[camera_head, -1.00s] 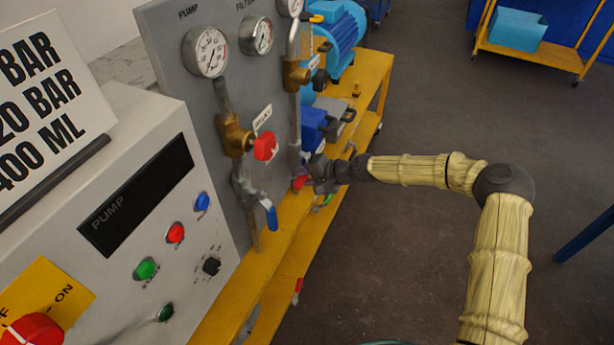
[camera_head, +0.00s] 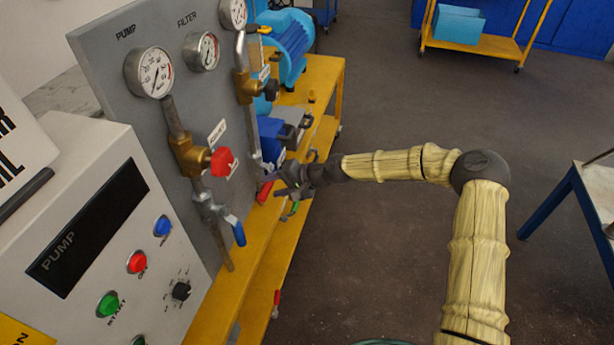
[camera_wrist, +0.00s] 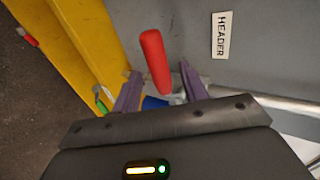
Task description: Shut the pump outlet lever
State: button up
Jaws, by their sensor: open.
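A blue-handled lever (camera_head: 238,230) hangs on the pipe below the red knob (camera_head: 223,161) and the PUMP gauge (camera_head: 149,72). A red-handled lever (camera_head: 264,192) is farther along the panel. My gripper (camera_head: 282,184) is close to the red lever, beyond the blue one. In the wrist view my gripper (camera_wrist: 160,80) is open, and the red lever (camera_wrist: 155,62) shows between its purple fingers. I see no firm contact. I cannot read which lever is marked as the pump outlet.
The grey panel (camera_head: 110,45) carries gauges and brass valves. The control box (camera_head: 75,155) with coloured buttons stands at near left. A yellow bench (camera_head: 262,262) runs under the panel, with a blue motor (camera_head: 290,45) at its far end. Open floor (camera_head: 390,240) lies to the right.

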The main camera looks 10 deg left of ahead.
jog(key=v, duration=1.4)
jog(key=shift+b, duration=0.4)
jog(key=shift+s+f, duration=0.1)
jog(key=s+d+f+n+h, duration=0.2)
jog(key=s+d+f+h, duration=0.5)
jog(key=d, duration=0.4)
jog(key=s+d+r+h, duration=0.1)
jog(key=s+d+r, duration=0.2)
jog(key=s+d, duration=0.1)
jog(key=s+d+r+m+t+h, duration=0.1)
jog(key=s+d+r, duration=0.2)
jog(key=d, duration=0.4)
jog(key=s+d+r+t+h, duration=0.1)
jog(key=s+d+r+h, duration=0.1)
jog(key=s+d, duration=0.3)
jog(key=shift+d+r, duration=0.6)
jog(key=shift+r, duration=0.05)
jog(key=shift+w, duration=0.1)
jog(key=shift+c, duration=0.2)
